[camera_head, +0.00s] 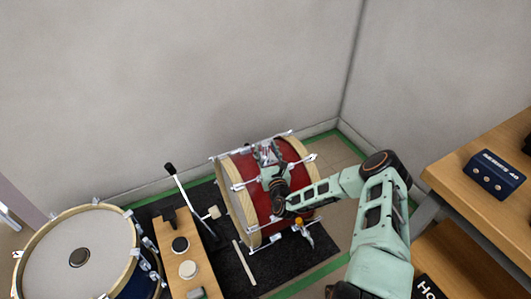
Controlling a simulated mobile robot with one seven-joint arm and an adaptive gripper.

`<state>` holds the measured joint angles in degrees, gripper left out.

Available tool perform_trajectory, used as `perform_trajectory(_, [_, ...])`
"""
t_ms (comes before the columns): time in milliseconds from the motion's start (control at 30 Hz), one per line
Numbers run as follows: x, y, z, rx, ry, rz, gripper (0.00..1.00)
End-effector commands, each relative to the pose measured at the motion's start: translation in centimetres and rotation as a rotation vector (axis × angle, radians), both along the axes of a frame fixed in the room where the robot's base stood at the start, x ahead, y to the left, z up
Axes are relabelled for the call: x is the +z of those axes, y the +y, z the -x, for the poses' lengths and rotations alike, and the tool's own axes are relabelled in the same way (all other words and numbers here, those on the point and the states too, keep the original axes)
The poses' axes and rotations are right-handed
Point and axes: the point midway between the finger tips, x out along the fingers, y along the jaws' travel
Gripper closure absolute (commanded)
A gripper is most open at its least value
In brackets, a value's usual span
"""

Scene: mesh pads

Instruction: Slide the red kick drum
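The red kick drum (292,153) lies on its side on a dark mat, with pale wooden hoops and silver lugs and rods. Its pale head faces left. My arm comes in from the right and crosses in front of the drum. My gripper (266,153) is over the drum's upper side, close to the shell. Whether it touches the drum cannot be told. Its fingers are too small to make out, so open or shut is unclear. The arm hides part of the red shell.
A blue drum (78,252) stands at lower left beside a wooden bench (175,262) with small items. A pedal-like black and silver stand (190,200) is left of the kick drum. Walls close off the back. A wooden shelf (460,180) with a blue box (494,175) stands right.

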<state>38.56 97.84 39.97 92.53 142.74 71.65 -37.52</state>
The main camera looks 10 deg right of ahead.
Motion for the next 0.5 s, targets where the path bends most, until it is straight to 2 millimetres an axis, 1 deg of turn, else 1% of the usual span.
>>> perform_trajectory(33, [-0.26,-0.02,-0.47,-0.001,-0.001,0.001,0.6])
perform_trajectory(100, [-0.16,0.01,-0.9,-0.001,-0.001,0.001,0.6])
perform_trajectory(200, [-0.04,0.07,-1.26,0.0,-0.001,0.0,0.6])
perform_trajectory(500, [0.09,0.08,-1.37,0.0,0.0,0.0,0.6])
